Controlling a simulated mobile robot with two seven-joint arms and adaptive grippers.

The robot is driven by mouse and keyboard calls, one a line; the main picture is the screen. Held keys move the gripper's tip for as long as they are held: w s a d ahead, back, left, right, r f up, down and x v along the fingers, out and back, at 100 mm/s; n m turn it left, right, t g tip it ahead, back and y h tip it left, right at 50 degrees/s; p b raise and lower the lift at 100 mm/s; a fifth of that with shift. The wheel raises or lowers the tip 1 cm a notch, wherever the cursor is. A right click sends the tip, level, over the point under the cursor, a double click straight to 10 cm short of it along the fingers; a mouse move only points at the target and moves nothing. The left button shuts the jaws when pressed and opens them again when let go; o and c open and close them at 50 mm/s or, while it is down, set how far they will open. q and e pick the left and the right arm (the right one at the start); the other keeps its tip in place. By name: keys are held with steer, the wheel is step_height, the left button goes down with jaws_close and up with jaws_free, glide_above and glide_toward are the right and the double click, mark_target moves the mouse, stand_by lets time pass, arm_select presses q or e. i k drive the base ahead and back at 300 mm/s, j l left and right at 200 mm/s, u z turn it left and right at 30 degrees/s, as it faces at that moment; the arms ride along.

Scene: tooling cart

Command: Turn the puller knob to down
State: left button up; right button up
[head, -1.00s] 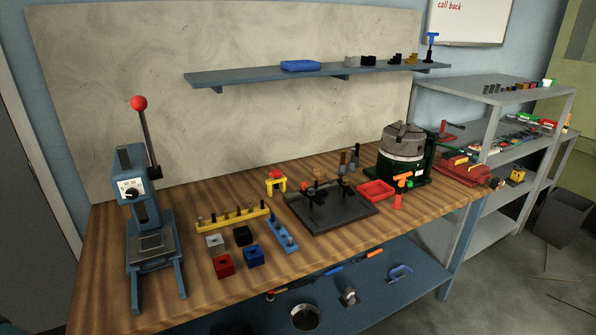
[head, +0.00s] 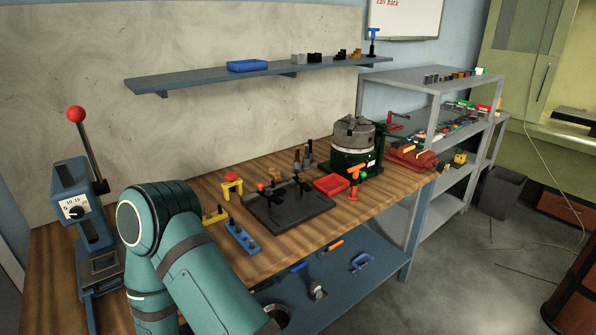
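I cannot tell for sure which thing is the puller. A small yellow frame with a red top (head: 232,184) stands upright on the workbench, left of the dark fixture plate (head: 290,208). A red post with an orange cross handle (head: 354,182) stands near the bench's right front edge. The setting of any knob on them is too small to read. A teal arm link of mine (head: 185,250) fills the lower left, but neither gripper shows.
The blue press with a red ball lever (head: 76,114) stands at the bench's left end. A red tray (head: 331,184), a green-based chuck (head: 355,145) and a red vise (head: 412,156) are at the right. Grey shelving (head: 430,78) stands beyond. Floor at right is mostly open.

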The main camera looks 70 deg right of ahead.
mark_target(230, 176)
steer(key=z, duration=1.6)
